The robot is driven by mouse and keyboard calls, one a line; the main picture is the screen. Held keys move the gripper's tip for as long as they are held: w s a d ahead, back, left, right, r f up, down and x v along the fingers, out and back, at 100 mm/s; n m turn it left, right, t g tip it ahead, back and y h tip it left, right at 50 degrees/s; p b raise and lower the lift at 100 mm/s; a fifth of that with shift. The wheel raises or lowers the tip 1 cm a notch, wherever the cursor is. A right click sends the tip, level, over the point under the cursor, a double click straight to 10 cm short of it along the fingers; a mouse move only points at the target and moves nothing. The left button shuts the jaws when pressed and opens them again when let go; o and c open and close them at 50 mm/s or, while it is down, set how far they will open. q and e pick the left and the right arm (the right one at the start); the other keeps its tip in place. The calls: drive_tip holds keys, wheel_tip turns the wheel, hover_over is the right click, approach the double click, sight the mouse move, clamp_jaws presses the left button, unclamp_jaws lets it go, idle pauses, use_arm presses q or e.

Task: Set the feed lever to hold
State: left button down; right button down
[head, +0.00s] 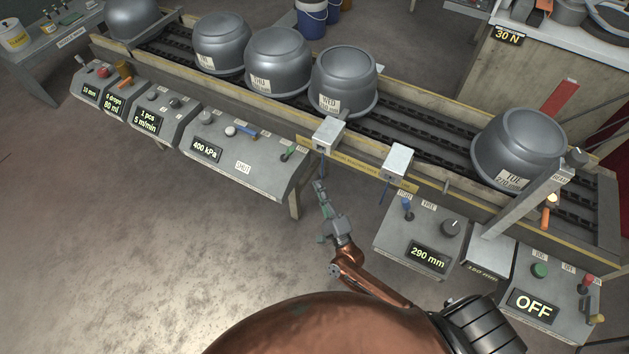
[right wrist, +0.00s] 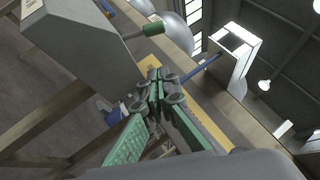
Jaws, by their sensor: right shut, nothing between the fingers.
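A lever with a green grip (head: 287,153) stands at the right end of the 400 kPa panel (head: 262,178). Its label is too small to read, so I cannot tell whether it is the feed lever. In the right wrist view the green grip (right wrist: 153,29) sticks out on a metal rod from the grey panel, just beyond my fingertips. My right gripper (head: 319,187) is shut and empty, in front of the conveyor and to the right of that panel. Its closed fingers also show in the right wrist view (right wrist: 154,78), apart from the lever. My left gripper is not in view.
Two white boxes (head: 328,134) (head: 398,161) with blue rods hang on the conveyor's front rail. Grey pots (head: 278,60) stand on the conveyor. Floor at left is clear.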

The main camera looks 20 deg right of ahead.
sight(288, 154)
drive_tip(key=x, duration=0.3)
drive_tip(key=a+x, duration=0.1)
drive_tip(key=x, duration=0.2)
drive_tip(key=a+x, duration=0.1)
drive_tip(key=x, duration=0.3)
drive_tip(key=shift+r, duration=0.25)
drive_tip(key=shift+w+a+r, duration=0.2)
drive_tip(key=shift+w+a, duration=0.05)
drive_tip(key=shift+a, duration=0.15)
